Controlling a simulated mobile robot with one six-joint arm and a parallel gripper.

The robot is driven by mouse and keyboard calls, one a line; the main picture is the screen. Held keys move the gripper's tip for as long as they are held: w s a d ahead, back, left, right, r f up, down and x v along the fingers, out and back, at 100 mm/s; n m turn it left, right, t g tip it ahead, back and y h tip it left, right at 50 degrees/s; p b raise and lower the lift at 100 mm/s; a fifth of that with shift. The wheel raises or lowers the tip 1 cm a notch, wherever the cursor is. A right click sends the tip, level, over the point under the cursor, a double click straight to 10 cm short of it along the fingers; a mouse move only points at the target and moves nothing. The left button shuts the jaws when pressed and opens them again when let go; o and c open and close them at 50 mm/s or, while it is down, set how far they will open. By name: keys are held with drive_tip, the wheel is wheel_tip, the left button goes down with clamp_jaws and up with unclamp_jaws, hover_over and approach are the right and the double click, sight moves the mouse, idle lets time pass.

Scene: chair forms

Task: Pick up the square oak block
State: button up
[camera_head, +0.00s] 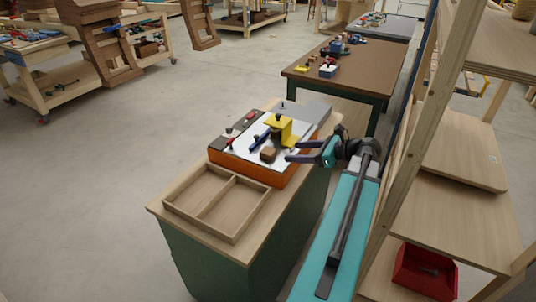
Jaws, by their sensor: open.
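A small brown wooden block (268,154) with a squarish face lies near the front right edge of the white top of an orange-sided case (235,172). It looks like the square oak block. My gripper (288,152) reaches in from the right, with its dark fingers pointing left at the block. The fingers are open, with a gap between them. They are close to the block's right side; whether they touch it is too small to tell.
A yellow bracket (285,130) and blue tools (260,139) stand just behind the block. An empty two-compartment wooden tray (222,238) sits at the front of the bench. A wooden shelf rack (455,150) rises close on the right.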

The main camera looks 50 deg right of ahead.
sight(272, 152)
drive_tip(key=shift+p+x, duration=0.45)
drive_tip(key=shift+x, duration=2.85)
drive_tip(key=shift+p+x, duration=0.75)
drive_tip(key=shift+x, duration=1.85)
drive_tip(key=shift+a, duration=0.1)
drive_tip(key=c, duration=1.1)
drive_tip(key=shift+r, duration=0.15)
drive_tip(key=shift+r+b, duration=0.7)
drive_tip(key=shift+r, duration=4.2)
